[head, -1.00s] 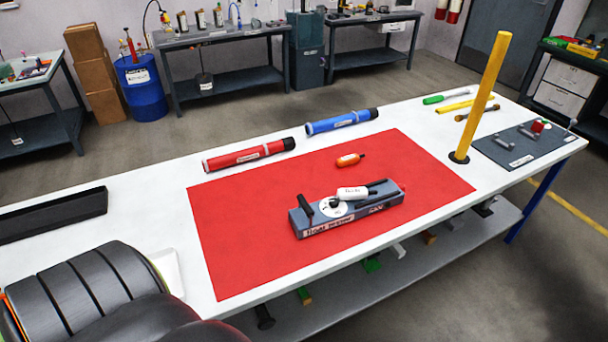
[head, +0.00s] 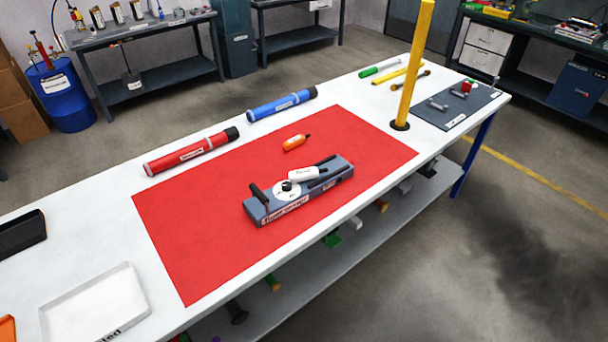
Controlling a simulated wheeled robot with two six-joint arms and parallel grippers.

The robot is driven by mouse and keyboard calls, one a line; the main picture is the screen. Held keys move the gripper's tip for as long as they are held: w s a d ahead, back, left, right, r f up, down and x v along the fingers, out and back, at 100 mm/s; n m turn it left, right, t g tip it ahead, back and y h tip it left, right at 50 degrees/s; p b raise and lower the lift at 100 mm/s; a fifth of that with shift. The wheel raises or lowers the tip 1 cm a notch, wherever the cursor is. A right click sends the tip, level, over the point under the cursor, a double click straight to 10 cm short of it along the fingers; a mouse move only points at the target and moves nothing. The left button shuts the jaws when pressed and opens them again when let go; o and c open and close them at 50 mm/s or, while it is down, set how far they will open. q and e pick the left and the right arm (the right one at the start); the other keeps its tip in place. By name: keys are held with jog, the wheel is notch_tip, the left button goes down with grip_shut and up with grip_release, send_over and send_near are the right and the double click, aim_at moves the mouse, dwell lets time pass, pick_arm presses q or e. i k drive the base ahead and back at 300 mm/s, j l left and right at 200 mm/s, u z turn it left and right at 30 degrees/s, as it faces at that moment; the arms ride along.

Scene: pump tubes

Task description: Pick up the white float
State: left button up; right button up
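The white float (head: 303,173) is a small white capsule with dark lettering. It lies on top of the grey float tester (head: 272,210), near a white dial and beside a dark slot or arm. The tester sits on the red mat (head: 190,230) and has a black handle at its left end. An orange float (head: 293,143) lies on the mat behind the tester. Neither of my grippers shows in the head view now, so their state is hidden.
A red tube (head: 190,152) and a blue tube (head: 282,104) lie behind the mat. A yellow post (head: 412,70) stands at the mat's right. A white tray (head: 95,305) and a black tray (head: 22,232) are at left. A grey board (head: 455,105) lies at the far right.

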aim_at(309, 173)
jog(key=i+l+u, duration=0.1)
jog(key=l, duration=0.25)
jog(key=i+l+u, duration=0.1)
jog(key=l, duration=0.25)
jog(key=i+l, duration=0.2)
jog(key=l, duration=0.15)
jog(key=i+l+u, duration=0.15)
jog(key=l, duration=0.2)
jog(key=l+u, duration=0.1)
jog(key=l, duration=0.25)
jog(key=i, duration=0.05)
